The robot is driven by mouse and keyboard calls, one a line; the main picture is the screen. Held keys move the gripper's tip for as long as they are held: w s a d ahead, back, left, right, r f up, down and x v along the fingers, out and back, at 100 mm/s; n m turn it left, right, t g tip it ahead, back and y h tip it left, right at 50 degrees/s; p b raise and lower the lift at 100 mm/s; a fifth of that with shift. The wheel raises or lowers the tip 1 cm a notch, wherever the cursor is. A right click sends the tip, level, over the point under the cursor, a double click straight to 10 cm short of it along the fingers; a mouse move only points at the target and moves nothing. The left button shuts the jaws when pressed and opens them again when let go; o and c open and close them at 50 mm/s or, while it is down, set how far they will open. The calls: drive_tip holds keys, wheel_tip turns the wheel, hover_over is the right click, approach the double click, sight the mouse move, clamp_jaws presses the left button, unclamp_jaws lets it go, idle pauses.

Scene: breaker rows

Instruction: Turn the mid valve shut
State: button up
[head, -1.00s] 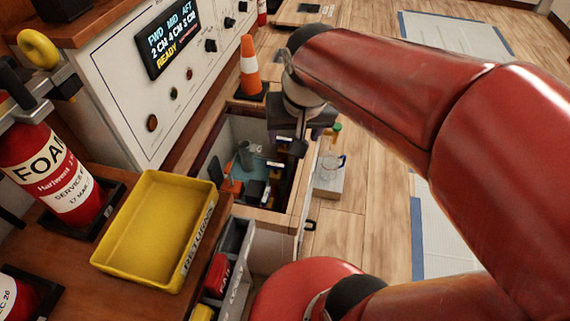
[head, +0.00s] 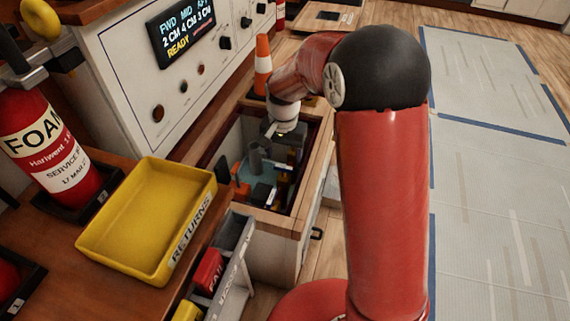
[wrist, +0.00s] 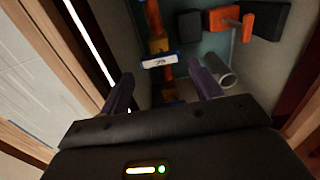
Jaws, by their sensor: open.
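My gripper (wrist: 160,72) is open and empty, its two purple-padded fingers pointing down into the bay. In the head view my wrist hangs over the open bay (head: 318,150) and the fingertips are hard to make out. In the wrist view an orange and yellow fitting (wrist: 157,30) with a white, blue-edged label (wrist: 159,61) lies ahead, between and beyond the fingers. The label is too small to read. An orange handle (wrist: 225,22) joined to dark blocks is at the upper right. I cannot tell which part is the mid valve.
A grey cylinder (wrist: 226,74) stands close to the right finger. The bay's wooden rim surrounds the parts. A yellow returns tray (head: 122,268) and a grey bin (head: 238,232) are nearer.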

sight(284, 167)
drive_tip(key=shift+f, duration=2)
drive_tip(key=c, duration=0.7)
